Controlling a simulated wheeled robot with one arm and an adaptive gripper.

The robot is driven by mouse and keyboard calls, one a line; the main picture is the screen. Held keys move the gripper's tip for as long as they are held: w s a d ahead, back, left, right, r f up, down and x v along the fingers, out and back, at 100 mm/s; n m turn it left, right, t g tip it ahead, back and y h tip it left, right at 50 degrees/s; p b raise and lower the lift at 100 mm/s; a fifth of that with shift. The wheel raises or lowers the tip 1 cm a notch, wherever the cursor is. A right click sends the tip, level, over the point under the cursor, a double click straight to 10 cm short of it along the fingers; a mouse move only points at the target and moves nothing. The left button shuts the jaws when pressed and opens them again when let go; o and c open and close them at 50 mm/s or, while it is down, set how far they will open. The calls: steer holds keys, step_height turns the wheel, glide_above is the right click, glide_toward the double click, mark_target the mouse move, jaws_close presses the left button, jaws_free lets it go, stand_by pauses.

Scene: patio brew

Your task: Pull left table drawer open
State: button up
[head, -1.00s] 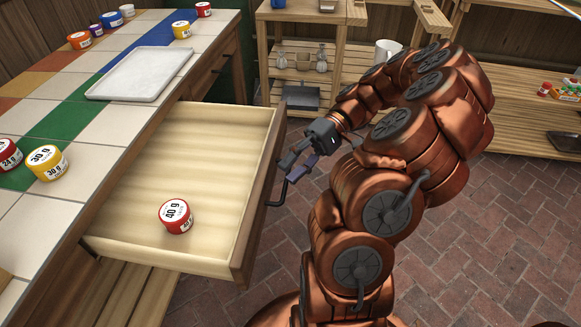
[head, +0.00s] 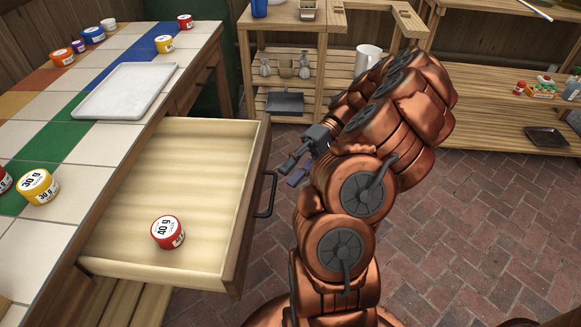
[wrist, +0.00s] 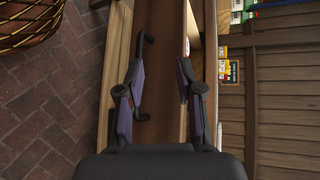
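The left table drawer (head: 215,150) is pulled far out of the tiled table (head: 60,215). A red-lidded weight marked 40 g (head: 168,232) lies inside it near the front. The drawer's dark handle (head: 268,195) is on its front face and is free of my gripper. My gripper (head: 291,170) is open and empty, just right of the handle and apart from it. In the wrist view my gripper (wrist: 160,85) shows its two fingers spread, with the wooden drawer front (wrist: 160,120) beyond and the handle (wrist: 143,45) near the left finger.
A white tray (head: 110,105) and several coloured weights, including a yellow 30 g one (head: 38,186), stand on the tabletop. A wooden shelf (head: 285,125) is behind.

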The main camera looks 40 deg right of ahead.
steer(key=shift+s+p+v, duration=0.15)
steer(key=shift+p+v, duration=0.85)
steer(key=shift+p, duration=1.2)
steer(key=shift+s+p+v, duration=0.15)
steer(key=shift+p+v, duration=0.85)
steer(key=shift+p, duration=1.2)
steer(key=shift+d+f, duration=0.25)
steer(key=shift+f, duration=0.05)
steer(key=a+r+n+g+h, duration=0.25)
steer(key=a+r, duration=0.25)
steer(key=a, duration=0.4)
steer(key=a+r+n+g+h, duration=0.15)
steer(key=a+r+h, duration=0.3)
steer(key=a, duration=0.45)
steer(key=s+a+m+t+h, duration=0.1)
steer(key=s+a+h, duration=0.1)
steer(key=s+h, duration=0.35)
steer(key=s+a+m+t+h, duration=0.1)
steer(key=s+a+h, duration=0.15)
steer(key=s, duration=0.65)
step_height(320, 180, up, 18)
steer(key=w+t+p, duration=0.1)
steer(key=p, duration=1.5)
